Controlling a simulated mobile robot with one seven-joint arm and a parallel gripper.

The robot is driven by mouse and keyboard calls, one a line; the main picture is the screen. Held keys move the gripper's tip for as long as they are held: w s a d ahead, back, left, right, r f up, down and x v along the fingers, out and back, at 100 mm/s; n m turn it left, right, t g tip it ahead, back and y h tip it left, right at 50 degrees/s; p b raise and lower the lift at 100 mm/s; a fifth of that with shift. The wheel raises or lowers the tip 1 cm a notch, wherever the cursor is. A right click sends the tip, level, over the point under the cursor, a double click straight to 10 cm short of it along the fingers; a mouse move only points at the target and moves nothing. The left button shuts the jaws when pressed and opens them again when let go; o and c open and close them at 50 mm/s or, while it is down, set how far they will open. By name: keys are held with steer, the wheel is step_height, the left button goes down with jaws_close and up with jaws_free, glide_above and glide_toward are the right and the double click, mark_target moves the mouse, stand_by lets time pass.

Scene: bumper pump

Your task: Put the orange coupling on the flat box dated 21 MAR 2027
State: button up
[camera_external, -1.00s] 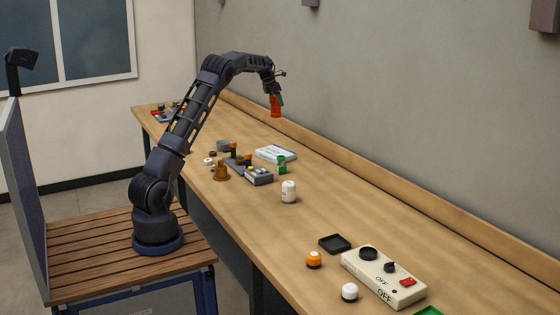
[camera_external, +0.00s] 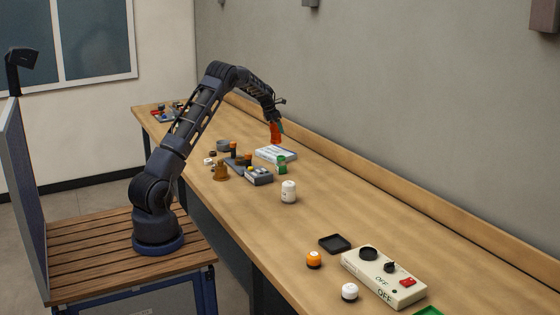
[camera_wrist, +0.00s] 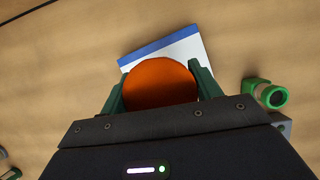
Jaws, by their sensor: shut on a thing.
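My gripper (camera_external: 276,123) is shut on the orange coupling (camera_external: 275,133), which hangs below the fingers. In the wrist view the coupling (camera_wrist: 160,84) is a round orange shape between the two green fingers. Below it lies a flat white and blue box (camera_external: 276,154) on the bench. The box (camera_wrist: 185,48) also shows behind the coupling in the wrist view, partly covered by it. The coupling appears just above the box; whether they touch I cannot tell. No date on the box is readable.
A green fitting (camera_external: 281,165) stands close beside the box, and a grey block (camera_external: 259,176) is near it. Several small parts crowd the bench to the left. A white jar (camera_external: 289,191) stands nearer the camera.

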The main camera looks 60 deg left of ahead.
mark_target(277, 135)
steer(key=shift+f, duration=2.35)
steer(key=shift+f, duration=0.1)
steer(key=o, duration=1.2)
steer(key=shift+f, duration=0.1)
